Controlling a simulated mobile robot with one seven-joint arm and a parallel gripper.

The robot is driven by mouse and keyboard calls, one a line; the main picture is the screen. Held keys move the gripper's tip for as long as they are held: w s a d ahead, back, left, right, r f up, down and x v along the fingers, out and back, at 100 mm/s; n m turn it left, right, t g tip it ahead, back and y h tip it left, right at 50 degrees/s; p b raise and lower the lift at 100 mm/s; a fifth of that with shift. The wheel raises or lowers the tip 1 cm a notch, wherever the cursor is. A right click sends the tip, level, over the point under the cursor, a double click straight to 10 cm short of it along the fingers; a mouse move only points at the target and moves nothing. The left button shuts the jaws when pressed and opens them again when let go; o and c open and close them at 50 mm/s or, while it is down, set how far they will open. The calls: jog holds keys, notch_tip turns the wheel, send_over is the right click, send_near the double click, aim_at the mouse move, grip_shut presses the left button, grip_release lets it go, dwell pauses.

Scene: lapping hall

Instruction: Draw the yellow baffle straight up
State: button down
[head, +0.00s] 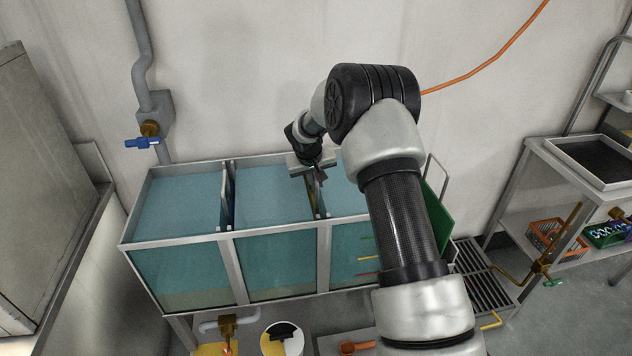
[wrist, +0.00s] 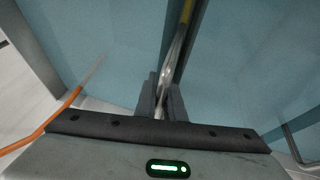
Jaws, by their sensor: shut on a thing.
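The yellow baffle shows in the wrist view as a narrow yellow edge (wrist: 187,12) at the top, with a pale metal part running from it down between my fingers. My gripper (wrist: 162,98) is shut on that part. In the head view my gripper (head: 319,177) is over the divider between the middle and right compartments of the tank (head: 230,236). Only a thin strip of the baffle shows below it there. My arm covers much of the right compartment. How deep the baffle sits is hard to tell.
Another baffle (head: 229,196) stands between the left and middle compartments. A green panel (head: 437,214) is at the tank's right end. A pipe with a blue-handled valve (head: 143,143) is on the wall at left. A side table (head: 556,158) stands at right. An orange hose (head: 487,60) crosses the wall.

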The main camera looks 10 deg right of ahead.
notch_tip(320, 180, up, 38)
jog(key=p, duration=1.7)
dwell(0.7)
jog(key=shift+w, duration=0.1)
dwell(0.3)
